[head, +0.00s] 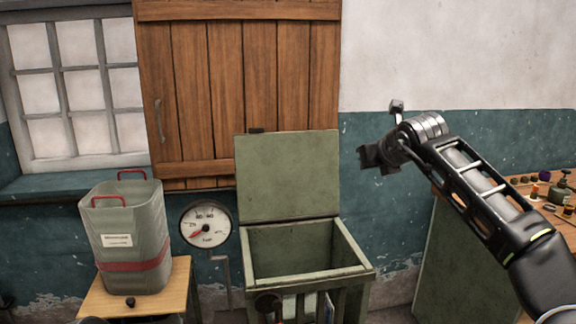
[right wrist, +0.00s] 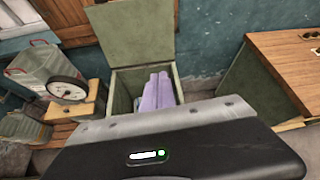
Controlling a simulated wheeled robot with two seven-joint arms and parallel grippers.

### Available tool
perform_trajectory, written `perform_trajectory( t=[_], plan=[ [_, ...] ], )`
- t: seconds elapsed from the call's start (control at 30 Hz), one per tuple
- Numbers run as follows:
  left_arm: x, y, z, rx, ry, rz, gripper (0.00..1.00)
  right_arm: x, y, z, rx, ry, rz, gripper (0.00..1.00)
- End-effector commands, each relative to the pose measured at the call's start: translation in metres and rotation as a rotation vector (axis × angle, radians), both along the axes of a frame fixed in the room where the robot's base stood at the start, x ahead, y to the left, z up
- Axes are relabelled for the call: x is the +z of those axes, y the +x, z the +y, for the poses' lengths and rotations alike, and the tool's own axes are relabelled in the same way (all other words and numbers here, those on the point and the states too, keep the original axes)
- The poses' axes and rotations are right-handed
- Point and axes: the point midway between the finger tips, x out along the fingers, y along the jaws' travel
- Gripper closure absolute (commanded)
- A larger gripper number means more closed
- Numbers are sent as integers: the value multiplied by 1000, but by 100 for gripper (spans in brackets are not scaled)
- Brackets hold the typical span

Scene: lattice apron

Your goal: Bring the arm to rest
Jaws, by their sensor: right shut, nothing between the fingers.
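My right arm comes in from the right in the head view, raised above the floor. Its gripper (head: 372,157) is shut and empty, up in front of the teal wall, right of the green box's raised lid. In the right wrist view a dark part of my own arm fills the bottom, and the fingertips cannot be made out. My left gripper is in neither view.
An open green box (head: 305,250) stands at centre; the right wrist view shows a purple item (right wrist: 158,92) inside. A grey container (head: 130,235) stands on a wooden stand (head: 120,303) beside a round gauge (head: 206,224). A wooden-topped bench (right wrist: 285,65) with small items is at right.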

Motion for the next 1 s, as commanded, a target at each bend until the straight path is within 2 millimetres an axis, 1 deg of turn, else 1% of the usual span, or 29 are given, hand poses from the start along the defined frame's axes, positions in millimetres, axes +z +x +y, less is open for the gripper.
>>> perform_trajectory(
  t=[0.17,0.27,0.37,0.47,0.5,0.57,0.6,0.67,0.7,0.73,0.77,0.8,0.87,0.9,0.97,1.0],
  plan=[
    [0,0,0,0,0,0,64,-15,9,0,10,-165,-41,100],
    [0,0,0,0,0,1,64,-33,17,2,28,-301,-61,100],
    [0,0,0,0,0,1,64,-60,25,6,67,-469,-80,100],
    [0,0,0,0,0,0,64,-100,31,17,138,-667,-93,100],
    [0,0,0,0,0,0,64,-120,32,24,182,-757,-98,100],
    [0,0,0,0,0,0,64,-155,32,36,262,-895,-107,100],
    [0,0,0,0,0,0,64,-182,30,45,326,-987,-114,100],
    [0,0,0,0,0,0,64,-224,22,61,440,-1123,-124,100],
    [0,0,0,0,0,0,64,-254,14,72,522,-1203,-132,100],
    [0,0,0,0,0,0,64,-276,8,79,582,-1257,-137,100],
    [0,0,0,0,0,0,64,-297,-1,86,645,-1305,-144,100],
    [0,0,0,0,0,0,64,-325,-13,95,727,-1362,-151,100],
    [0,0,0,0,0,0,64,-366,-35,107,855,-1434,-165,100],
    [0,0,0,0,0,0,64,-392,-51,114,941,-1474,-175,100],
    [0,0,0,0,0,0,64,-430,-79,124,1070,-1520,-191,100],
    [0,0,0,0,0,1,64,-454,-100,129,1156,-1545,-201,100]
  ],
)
